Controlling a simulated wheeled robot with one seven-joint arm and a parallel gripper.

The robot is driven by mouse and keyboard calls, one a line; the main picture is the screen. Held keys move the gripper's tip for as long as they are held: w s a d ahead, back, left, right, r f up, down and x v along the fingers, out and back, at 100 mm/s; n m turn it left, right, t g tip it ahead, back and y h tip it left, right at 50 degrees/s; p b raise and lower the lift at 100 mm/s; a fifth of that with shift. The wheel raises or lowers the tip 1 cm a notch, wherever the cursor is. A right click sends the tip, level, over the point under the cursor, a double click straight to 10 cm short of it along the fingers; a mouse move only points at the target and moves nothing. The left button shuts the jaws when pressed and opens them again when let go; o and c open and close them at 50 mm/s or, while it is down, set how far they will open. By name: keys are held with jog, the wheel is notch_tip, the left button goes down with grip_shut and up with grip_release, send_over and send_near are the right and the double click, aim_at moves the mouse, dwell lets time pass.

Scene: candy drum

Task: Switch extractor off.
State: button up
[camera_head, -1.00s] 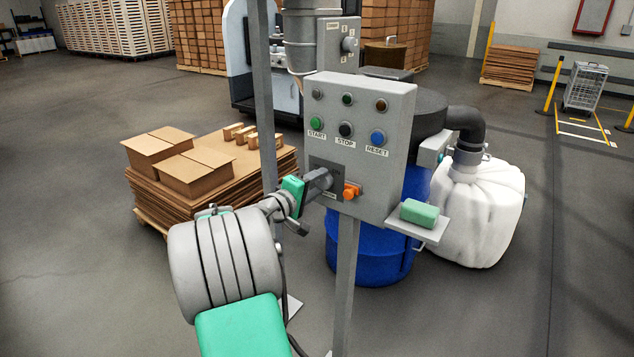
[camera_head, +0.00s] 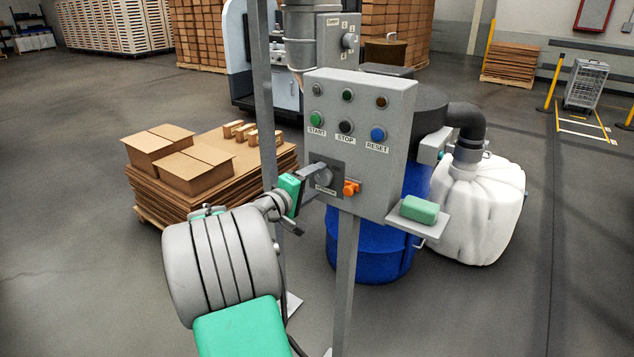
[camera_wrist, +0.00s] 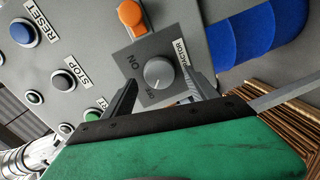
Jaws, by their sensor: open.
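The extractor switch is a round grey knob (camera_wrist: 159,73) on a dark square plate marked ON and OFF, with an EXTRACTOR label beside it. Its white mark appears to point toward the OFF marking. In the head view, the knob (camera_head: 324,175) sits low on the left of the grey control panel (camera_head: 352,100). My gripper (camera_wrist: 163,78) is open, with one finger on each side of the knob in the wrist view. I see no clear contact with the knob. In the head view, my gripper (camera_head: 311,178) is just left of the knob.
A green block (camera_head: 419,210) rests on a small shelf (camera_head: 432,230) at the panel's lower right. A post (camera_head: 264,100) stands left of the panel.

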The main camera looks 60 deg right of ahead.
jog(key=a+b, duration=0.1)
jog(key=a, duration=0.5)
jog(key=shift+w+a+r, duration=0.2)
jog(key=shift+w+r, duration=0.1)
jog(key=shift+w, duration=0.15)
